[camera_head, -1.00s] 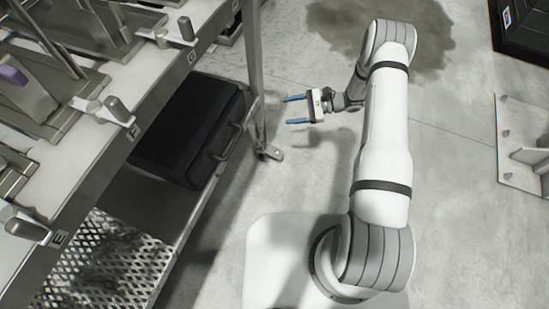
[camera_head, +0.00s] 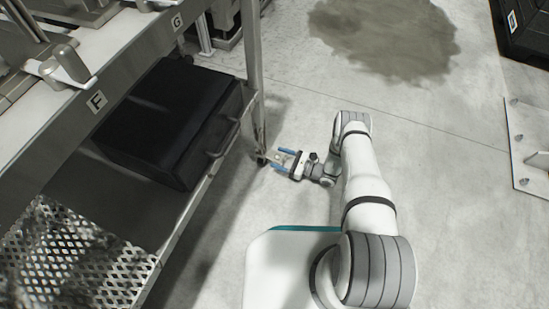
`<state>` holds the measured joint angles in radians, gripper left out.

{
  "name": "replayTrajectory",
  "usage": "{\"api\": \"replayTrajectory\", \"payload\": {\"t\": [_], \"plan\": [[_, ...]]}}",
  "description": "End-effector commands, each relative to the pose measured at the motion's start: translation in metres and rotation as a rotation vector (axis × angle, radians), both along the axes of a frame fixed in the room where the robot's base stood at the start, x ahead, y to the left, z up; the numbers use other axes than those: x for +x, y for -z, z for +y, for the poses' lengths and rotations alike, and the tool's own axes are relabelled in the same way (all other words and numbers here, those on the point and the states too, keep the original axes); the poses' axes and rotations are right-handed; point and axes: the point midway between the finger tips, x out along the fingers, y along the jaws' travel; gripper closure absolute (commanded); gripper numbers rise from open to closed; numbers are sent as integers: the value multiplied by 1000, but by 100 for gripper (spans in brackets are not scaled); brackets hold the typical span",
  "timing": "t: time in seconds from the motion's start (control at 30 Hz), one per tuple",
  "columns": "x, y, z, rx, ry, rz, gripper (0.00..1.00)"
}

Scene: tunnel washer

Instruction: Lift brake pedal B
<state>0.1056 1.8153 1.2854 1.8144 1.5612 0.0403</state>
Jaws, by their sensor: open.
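No part that I can tell to be brake pedal B shows in the head view. My gripper (camera_head: 283,160) has two blue fingers that are apart, with nothing between them. It is over the floor, beside the foot of the workbench leg, and points left. I cannot tell whether it touches the leg.
A metal bench (camera_head: 140,48) with labels F and G runs along the left, with levers on top. A white plate (camera_head: 530,140) and a black box (camera_head: 525,30) are at right.

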Motion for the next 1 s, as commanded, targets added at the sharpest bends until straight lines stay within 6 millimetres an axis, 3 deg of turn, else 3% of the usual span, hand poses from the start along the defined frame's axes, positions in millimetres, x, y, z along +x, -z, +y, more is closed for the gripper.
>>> {"api": "replayTrajectory", "payload": {"t": [0.2, 0.53, 1.0], "plan": [[8, 1, 23, -1, -2, -2, 35], [10, 0, 27, 0, -1, -1, 35], [10, 0, 27, 0, -1, 0, 73]]}}
